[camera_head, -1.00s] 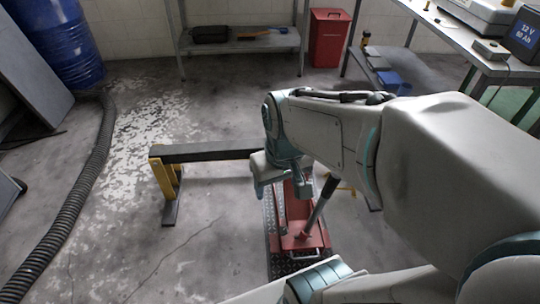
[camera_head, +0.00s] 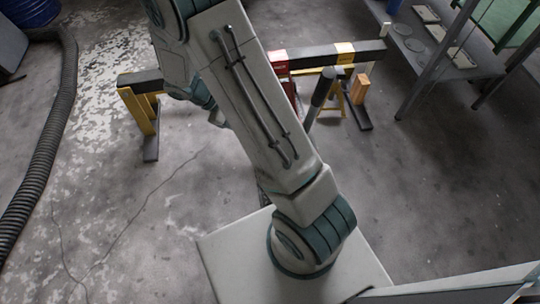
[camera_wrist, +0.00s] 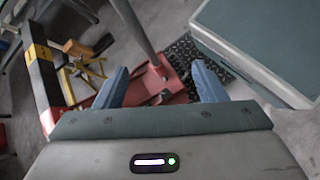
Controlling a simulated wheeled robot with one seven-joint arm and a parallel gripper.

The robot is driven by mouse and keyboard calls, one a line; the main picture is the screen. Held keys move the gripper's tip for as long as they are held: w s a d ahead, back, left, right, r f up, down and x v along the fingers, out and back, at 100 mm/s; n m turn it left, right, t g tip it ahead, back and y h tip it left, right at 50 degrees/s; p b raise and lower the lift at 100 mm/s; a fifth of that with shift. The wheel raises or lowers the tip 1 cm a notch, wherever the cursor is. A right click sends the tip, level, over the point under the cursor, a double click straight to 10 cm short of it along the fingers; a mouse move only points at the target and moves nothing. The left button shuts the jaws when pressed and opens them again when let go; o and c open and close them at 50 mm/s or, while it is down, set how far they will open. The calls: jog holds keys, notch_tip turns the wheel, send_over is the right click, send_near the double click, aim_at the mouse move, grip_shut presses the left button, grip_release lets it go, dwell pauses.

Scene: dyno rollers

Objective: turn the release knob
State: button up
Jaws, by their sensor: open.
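The red jack (camera_wrist: 178,88) lies low on the floor in the wrist view, between and beyond my fingers. Its grey handle (camera_wrist: 137,28) slants up from it. In the head view my arm hides most of the jack; the handle's dark grip (camera_head: 321,88) and a sliver of red body (camera_head: 289,90) show to the right of the arm. I cannot pick out the release knob for certain in either view. My gripper (camera_wrist: 159,86) is open, with its two blue fingers apart above the jack and nothing visibly held between them.
A dark beam (camera_head: 310,62) with red and yellow bands crosses behind my arm on yellow stands (camera_head: 140,112). A wooden block (camera_head: 361,88) stands near its right end. A grey shelf unit (camera_head: 440,62) is at upper right; a black hose (camera_head: 52,140) runs along the left.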

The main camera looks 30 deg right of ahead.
notch_tip(320, 180, down, 39)
jog(key=w+n+t+h+b, duration=0.2)
jog(key=n+t+h+b, duration=0.7)
jog(key=n, duration=0.5)
jog(key=shift+t+y, duration=0.3)
jog(key=shift+t, duration=0.4)
jog(key=b+x, duration=0.2)
jog(key=x, duration=0.4)
jog(key=b+x, duration=0.2)
jog(key=x, duration=0.4)
jog(key=shift+w+d+r+b, duration=0.1)
jog(key=shift+w+r+b, duration=0.15)
jog(key=shift+b, duration=0.05)
jog(key=c, duration=1)
